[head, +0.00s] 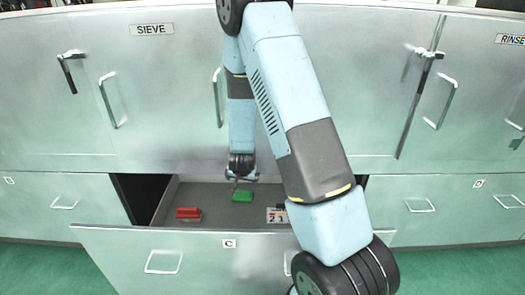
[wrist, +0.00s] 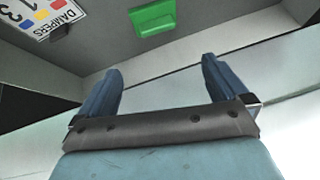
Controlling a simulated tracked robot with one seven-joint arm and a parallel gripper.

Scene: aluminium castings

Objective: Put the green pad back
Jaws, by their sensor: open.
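The green pad (head: 242,196) lies in the open drawer (head: 160,238) marked C, near the middle of its floor. In the wrist view the green pad (wrist: 152,18) shows at the top, beyond my fingertips and apart from them. My gripper (head: 243,180) is over the drawer, just above and beside the pad in the head view. In the wrist view my gripper (wrist: 162,75) has its two blue fingers spread, with nothing between them.
A red block (head: 188,213) lies at the drawer's left. A card (head: 277,215) with coloured squares lies to the right and reads "DAMPERS" in the wrist view (wrist: 52,15). Closed cabinet doors (head: 150,90) with handles stand behind.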

